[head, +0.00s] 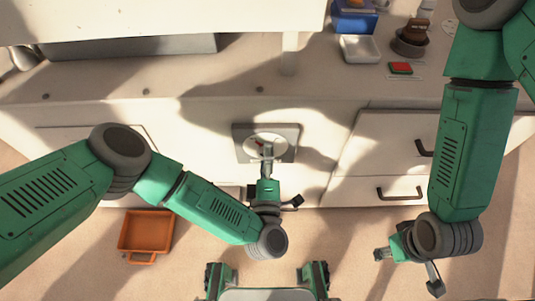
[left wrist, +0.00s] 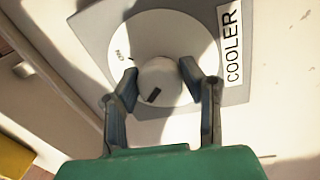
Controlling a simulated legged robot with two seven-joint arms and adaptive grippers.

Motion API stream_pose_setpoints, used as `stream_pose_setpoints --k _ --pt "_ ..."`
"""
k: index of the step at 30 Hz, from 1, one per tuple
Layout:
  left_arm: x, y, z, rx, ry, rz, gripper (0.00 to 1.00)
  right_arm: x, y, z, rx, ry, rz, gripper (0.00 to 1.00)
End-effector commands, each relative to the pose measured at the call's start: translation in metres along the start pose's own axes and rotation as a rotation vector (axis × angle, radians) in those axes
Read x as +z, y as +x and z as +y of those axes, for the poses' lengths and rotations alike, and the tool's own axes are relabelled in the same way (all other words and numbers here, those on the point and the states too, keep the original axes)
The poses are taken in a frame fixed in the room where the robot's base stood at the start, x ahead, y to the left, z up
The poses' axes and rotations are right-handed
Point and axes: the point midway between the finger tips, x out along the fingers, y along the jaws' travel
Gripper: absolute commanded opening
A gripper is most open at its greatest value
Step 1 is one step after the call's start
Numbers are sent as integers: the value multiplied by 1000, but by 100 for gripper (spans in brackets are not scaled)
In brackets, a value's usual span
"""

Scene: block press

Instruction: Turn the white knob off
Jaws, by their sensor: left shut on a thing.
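The white knob (left wrist: 160,80) sits at the centre of a round white dial (left wrist: 165,35) on a grey plate (head: 285,131) labelled COOLER, on the front of the white counter. A dark mark on the knob points toward the lower left of the left wrist view. An ON label (left wrist: 121,55) shows at the dial's left. My left gripper (head: 267,150) is shut on the knob, with one finger on each side in the left wrist view (left wrist: 159,75). In the head view the gripper mostly hides the knob. My right gripper (head: 408,270) is open and empty, low on the right.
Drawers with dark handles (head: 400,192) are right of the plate. An orange tray (head: 147,232) lies on the floor at left. On the counter are a red button (head: 401,67), a white dish (head: 359,49) and a blue box (head: 352,20). The floor below the plate is mostly clear.

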Motion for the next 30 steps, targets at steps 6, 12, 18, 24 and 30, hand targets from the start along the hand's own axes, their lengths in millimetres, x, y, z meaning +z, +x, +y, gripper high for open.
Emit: stream_pose_setpoints --k 6,12,18,24,30 --pt "-2 -5 -6 -14 5 -1 6 0 0 0 0 0 0 40" --pt "-1 -4 -5 -11 4 -1 56 0 0 0 0 0 0 40" --pt "0 -2 -3 -7 5 -1 56 0 0 0 0 0 0 40" --pt "1 -20 -3 -8 4 -4 56 1 0 0 0 0 2 40" --pt "-1 -61 -6 -17 2 1 56 1 0 0 0 0 2 40"
